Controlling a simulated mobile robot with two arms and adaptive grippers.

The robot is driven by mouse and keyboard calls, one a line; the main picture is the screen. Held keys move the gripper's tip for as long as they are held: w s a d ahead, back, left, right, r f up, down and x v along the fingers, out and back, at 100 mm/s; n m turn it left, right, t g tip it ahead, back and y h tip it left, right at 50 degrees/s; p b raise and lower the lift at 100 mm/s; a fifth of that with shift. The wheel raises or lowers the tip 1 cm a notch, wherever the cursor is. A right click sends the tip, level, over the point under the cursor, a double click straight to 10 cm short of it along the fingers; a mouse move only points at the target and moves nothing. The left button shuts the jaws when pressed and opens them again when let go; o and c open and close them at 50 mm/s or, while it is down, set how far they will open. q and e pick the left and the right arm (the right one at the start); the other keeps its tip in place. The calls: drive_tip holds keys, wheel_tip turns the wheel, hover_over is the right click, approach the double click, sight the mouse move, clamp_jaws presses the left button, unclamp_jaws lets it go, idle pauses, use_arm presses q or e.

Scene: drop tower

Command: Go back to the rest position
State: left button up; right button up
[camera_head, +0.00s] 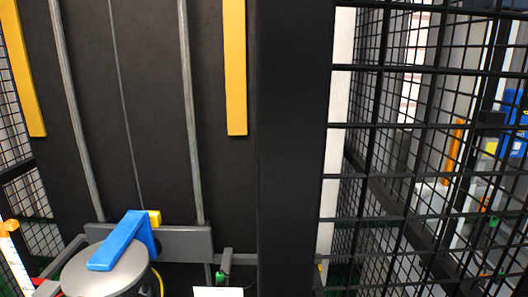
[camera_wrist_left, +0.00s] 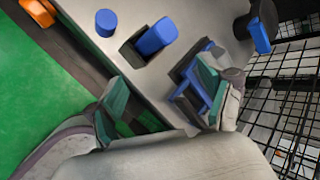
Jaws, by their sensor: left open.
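My left gripper (camera_wrist_left: 158,100) shows in the left wrist view with its teal-padded fingers spread wide apart. It is open, and nothing is clamped between the pads. A blue bracket-like part (camera_wrist_left: 197,92) lies close to the right finger, which partly covers it; I cannot tell if they touch. Neither gripper shows in the head view, and my right gripper is not in view. The drop tower (camera_head: 150,90) fills the left of the head view, with a dark back panel and vertical metal rods. A blue angled piece (camera_head: 122,240) sits on a round grey disc (camera_head: 105,272) at its foot.
In the left wrist view a grey surface (camera_wrist_left: 200,25) holds a blue cylinder (camera_wrist_left: 106,22), a blue block (camera_wrist_left: 157,36) and a dark-and-blue object (camera_wrist_left: 260,30). Green floor (camera_wrist_left: 40,100) lies left. Black mesh fencing (camera_head: 410,125) stands right of the tower. Yellow bars (camera_head: 235,65) hang beside the rods.

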use_arm(q)
drive_tip(key=s+a+f+n+g, duration=0.1)
drive_tip(key=s+f+n+g, duration=0.1)
drive_tip(key=s+f+n, duration=0.3)
drive_tip(key=s+f+n+g+h, duration=0.1)
drive_tip(key=s+f+n, duration=0.4)
drive_tip(key=s, duration=0.8)
drive_tip(key=s+a+f+n+g, duration=0.1)
drive_tip(key=s+f+n+g, duration=0.3)
drive_tip(key=s+n, duration=0.5)
drive_tip(key=shift+s+a+f, duration=0.25)
drive_tip(key=shift+a+f, duration=0.05)
drive_tip(key=shift+f, duration=0.2)
drive_tip(key=shift+c, duration=0.3)
